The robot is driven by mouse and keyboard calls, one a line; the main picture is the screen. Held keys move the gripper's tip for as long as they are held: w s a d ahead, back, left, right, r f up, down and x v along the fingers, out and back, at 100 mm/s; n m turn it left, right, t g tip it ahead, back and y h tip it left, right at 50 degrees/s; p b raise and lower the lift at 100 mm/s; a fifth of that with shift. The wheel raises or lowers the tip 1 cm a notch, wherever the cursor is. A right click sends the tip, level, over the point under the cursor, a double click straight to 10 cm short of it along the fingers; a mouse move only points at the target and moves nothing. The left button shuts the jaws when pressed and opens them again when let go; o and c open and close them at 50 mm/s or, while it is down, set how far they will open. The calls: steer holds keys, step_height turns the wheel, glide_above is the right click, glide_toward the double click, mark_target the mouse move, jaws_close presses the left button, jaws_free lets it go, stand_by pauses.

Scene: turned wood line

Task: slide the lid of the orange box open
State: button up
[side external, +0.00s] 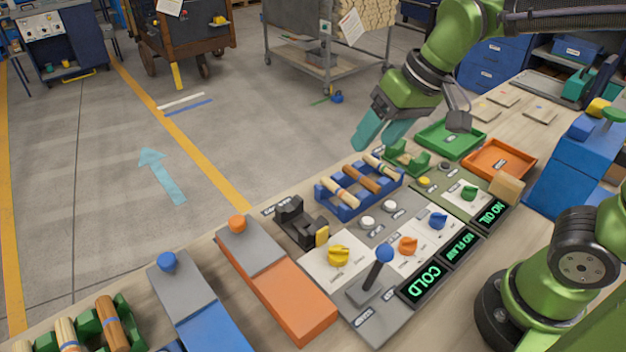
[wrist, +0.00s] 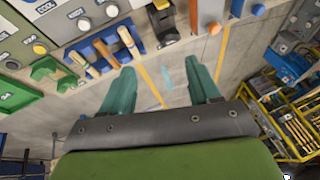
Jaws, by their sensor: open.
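The orange box (side external: 290,300) is a long box on the near part of the bench, left of the control panels in the side view. Its grey lid (side external: 258,250) lies over the far end and carries a round orange knob (side external: 237,224). I cannot see an opening into the box. In the wrist view the lid (wrist: 208,12) and knob (wrist: 214,28) show at the top edge. My gripper (side external: 378,138) is open and empty, above the bench's far edge, well away from the knob. Its two teal fingers (wrist: 157,66) stand apart with only floor between them.
A blue-bodied box (side external: 210,325) with a grey lid and blue knob stands left. Between my gripper and the orange box are a blue rack (side external: 350,200) of turned pieces and a black device (side external: 298,220). A lever with a blue ball (side external: 384,253) rises right of the box.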

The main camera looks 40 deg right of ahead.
steer(key=w+a+n+g, duration=0.2)
steer(key=w+a+n, duration=0.1)
steer(key=w+a, duration=0.55)
steer(key=n+g+h, duration=0.2)
steer(key=n, duration=0.2)
glide_above(237, 220)
steer(key=shift+f, duration=0.75)
step_height(237, 220, down, 16)
steer(key=shift+f, duration=0.2)
jaws_close()
